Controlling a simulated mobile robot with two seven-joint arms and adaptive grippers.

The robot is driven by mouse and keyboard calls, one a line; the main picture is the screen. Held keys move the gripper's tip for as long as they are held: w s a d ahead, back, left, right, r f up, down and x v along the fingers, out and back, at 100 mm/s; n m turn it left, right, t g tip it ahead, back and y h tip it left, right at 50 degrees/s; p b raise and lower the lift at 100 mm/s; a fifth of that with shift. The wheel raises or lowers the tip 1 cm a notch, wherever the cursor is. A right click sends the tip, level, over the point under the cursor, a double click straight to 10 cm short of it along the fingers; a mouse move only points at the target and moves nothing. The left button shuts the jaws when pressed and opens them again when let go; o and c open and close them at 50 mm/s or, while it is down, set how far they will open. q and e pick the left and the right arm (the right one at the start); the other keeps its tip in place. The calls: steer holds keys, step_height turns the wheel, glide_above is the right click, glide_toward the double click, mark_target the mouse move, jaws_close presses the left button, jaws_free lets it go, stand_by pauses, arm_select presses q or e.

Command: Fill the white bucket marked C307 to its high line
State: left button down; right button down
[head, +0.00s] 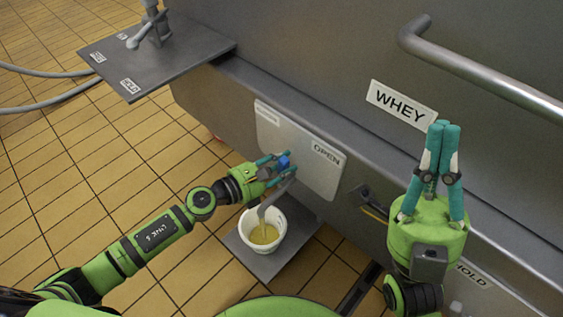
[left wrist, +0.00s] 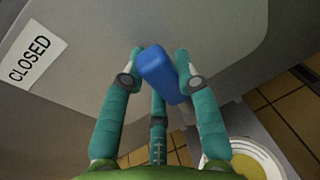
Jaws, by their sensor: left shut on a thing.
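The white bucket (head: 281,229) stands upright on a grey platform under a metal spout (head: 274,197), with yellow liquid inside. Its marking and high line are not readable. Part of the bucket (left wrist: 248,143) shows at the lower right of the left wrist view. My left gripper (head: 279,164) is shut on the blue valve handle (head: 284,161), in front of the plate with an OPEN label (head: 327,153). The handle (left wrist: 160,72) sits between my fingers in the left wrist view, where a CLOSED label (left wrist: 34,60) is at upper left. My right gripper (head: 440,128) is empty, fingers together.
The steel vat (head: 320,60) carries a WHEY sign (head: 401,104) and a long rail (head: 480,72). A grey shelf (head: 185,62) with labels and a fitting juts out at upper left, with hoses beside it. The tiled floor (head: 60,190) at left is clear.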

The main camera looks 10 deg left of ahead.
arm_select(q)
steer(key=shift+d, duration=0.1)
steer(key=c, duration=0.9)
jaws_free()
steer(key=v, duration=1.2)
